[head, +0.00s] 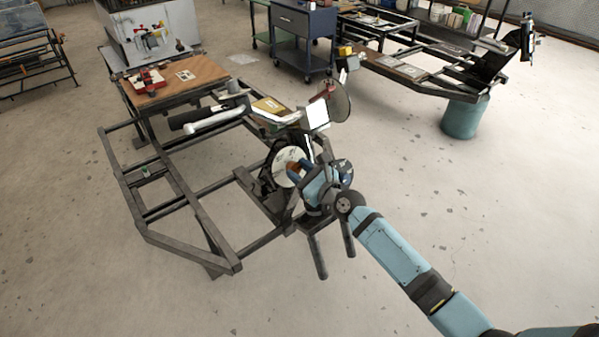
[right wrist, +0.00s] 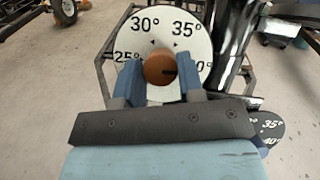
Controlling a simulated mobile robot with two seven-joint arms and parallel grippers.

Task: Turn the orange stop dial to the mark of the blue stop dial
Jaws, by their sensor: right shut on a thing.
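The orange stop dial's knob (right wrist: 160,68) is at the centre of a round white plate (right wrist: 147,38) in the right wrist view. The plate's readable marks include 25°, 30° and 35°; a further one at the right is partly covered. A dark line on the knob lies to the right of its middle. My right gripper (right wrist: 160,80) is shut on the knob, one blue finger on each side. In the head view my right gripper (head: 297,172) is at the white plate (head: 283,160). The blue stop dial (right wrist: 270,130) shows only partly behind my gripper, with 35° and 40° readable; its setting is hidden.
Dark metal frame bars (head: 185,205) surround the dials. A black shiny tube (right wrist: 235,45) stands close to the right of the white plate. A wooden-topped bench (head: 180,75) stands behind at the left.

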